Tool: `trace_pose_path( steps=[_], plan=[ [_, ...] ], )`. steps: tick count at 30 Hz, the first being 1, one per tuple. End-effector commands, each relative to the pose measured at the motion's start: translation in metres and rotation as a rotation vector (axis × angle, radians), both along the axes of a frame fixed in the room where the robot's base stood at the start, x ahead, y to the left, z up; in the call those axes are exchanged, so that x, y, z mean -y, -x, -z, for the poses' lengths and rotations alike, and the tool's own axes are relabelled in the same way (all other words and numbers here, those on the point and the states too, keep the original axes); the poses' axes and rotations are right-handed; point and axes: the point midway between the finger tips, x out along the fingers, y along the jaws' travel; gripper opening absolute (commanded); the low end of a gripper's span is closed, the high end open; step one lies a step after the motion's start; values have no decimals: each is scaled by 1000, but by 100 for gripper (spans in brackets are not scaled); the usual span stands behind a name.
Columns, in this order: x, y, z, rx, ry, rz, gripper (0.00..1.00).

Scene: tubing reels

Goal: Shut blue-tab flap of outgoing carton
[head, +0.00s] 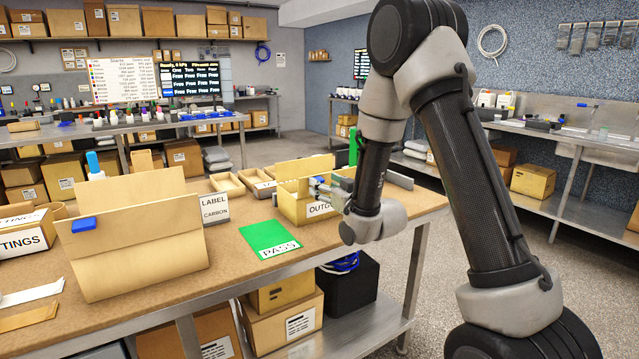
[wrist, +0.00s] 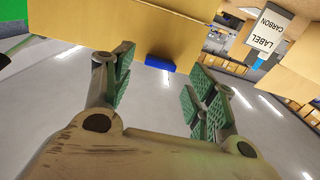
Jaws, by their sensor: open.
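The outgoing carton (head: 290,208) stands on the bench, its front label partly hidden by my arm. Its top is open, with a flap (head: 304,166) raised at the back. My gripper (head: 322,188) is at the carton's right side, open and empty. In the wrist view a cardboard flap (wrist: 130,25) with a blue tab (wrist: 160,64) on its edge lies beyond my spread fingers (wrist: 160,85). The tab shows between them, with no clear contact.
Another open cardboard piece (head: 130,255) with a blue tab (head: 83,224) stands at the front left. A label sign (head: 214,207), a green PASS card (head: 268,240) and shallow trays (head: 228,183) lie between. A green post (head: 353,147) rises behind the outgoing carton.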

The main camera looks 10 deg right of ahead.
Motion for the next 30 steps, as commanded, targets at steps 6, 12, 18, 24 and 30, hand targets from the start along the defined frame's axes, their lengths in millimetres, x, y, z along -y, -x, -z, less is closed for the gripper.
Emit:
trace_pose_path(
  steps=[6,12,18,24,30],
  plan=[
    [-10,-28,0,0,0,-1,57],
    [-12,-35,0,-1,0,0,57],
    [-12,-35,0,-1,0,0,50],
    [-11,-35,0,-1,0,0,13],
    [-12,-35,0,-2,1,0,0]
  ],
)
